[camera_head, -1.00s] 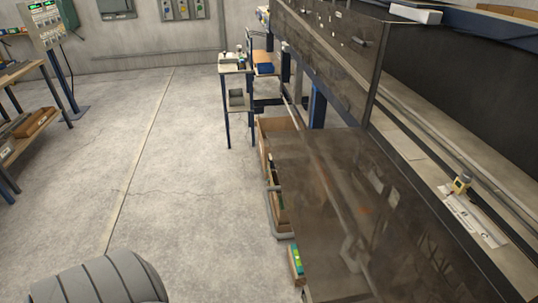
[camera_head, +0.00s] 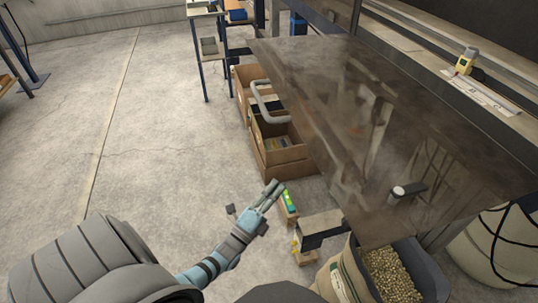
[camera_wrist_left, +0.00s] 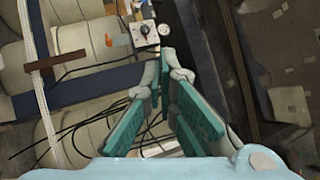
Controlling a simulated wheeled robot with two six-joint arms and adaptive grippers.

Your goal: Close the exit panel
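The exit panel (camera_head: 330,90) is a smoky, see-through brown sheet standing out from the machine's side, swung open over the crates. A grey bar handle (camera_head: 258,105) sits on its left edge. My left gripper (camera_head: 277,188) is teal, below and in front of the panel, apart from both panel and handle. The panel and handle are not clearly seen in that view. My right gripper is not in view.
Cardboard boxes (camera_head: 283,155) stand under the panel's left edge. A sack of pellets (camera_head: 392,275) stands at the lower middle. A yellow tape measure (camera_head: 466,61) lies on the machine ledge. A small table (camera_head: 207,10) stands further back.

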